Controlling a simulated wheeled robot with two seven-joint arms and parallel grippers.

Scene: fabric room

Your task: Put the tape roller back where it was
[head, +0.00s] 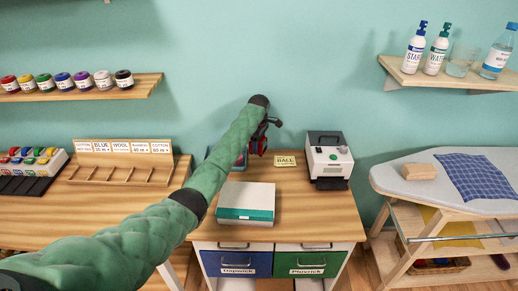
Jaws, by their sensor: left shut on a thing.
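My left arm reaches in from the lower left. Its gripper (268,137) is over the back of the middle desk, near the wall. It is shut on a small dark red and black thing, which looks like the tape roller (258,146). The gripper hides part of it, and I cannot tell whether it touches the desk. My right gripper is not in view.
On the desk (310,215) are a white and teal box (247,202), a yellow "BALL" card (286,161) and a white machine (329,157). A teal item (240,161) is partly behind my arm. An ironing board (415,183) stands right. The desk's front right is clear.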

